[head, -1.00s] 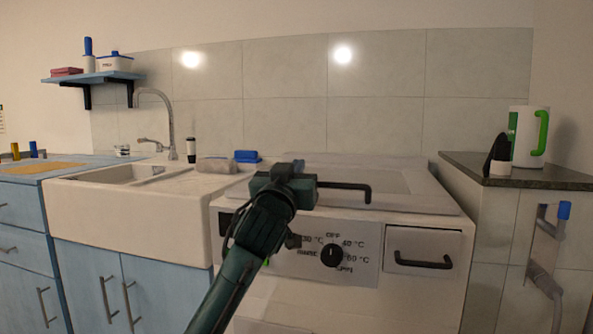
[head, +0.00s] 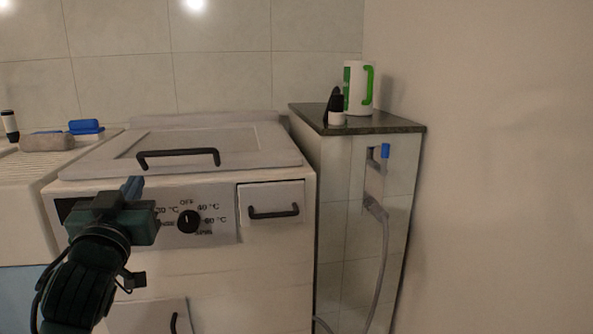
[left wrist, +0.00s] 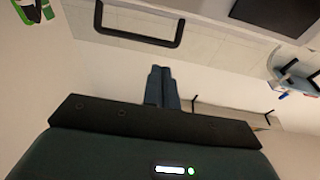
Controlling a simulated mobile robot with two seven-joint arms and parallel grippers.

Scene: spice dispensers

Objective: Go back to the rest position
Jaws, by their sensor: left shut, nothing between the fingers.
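My left gripper (head: 133,186) is in front of the white washing machine (head: 275,245), left of its dial (head: 189,221). Its two bluish fingers also show in the left wrist view (left wrist: 162,88), side by side, shut and empty. A dark handle (left wrist: 140,38) shows beyond the fingers in that view, with a gap to the fingertips. My right gripper is in neither view.
The machine has a lid handle (head: 178,153) and a drawer handle (head: 273,212). A grey hose (head: 383,255) hangs below.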

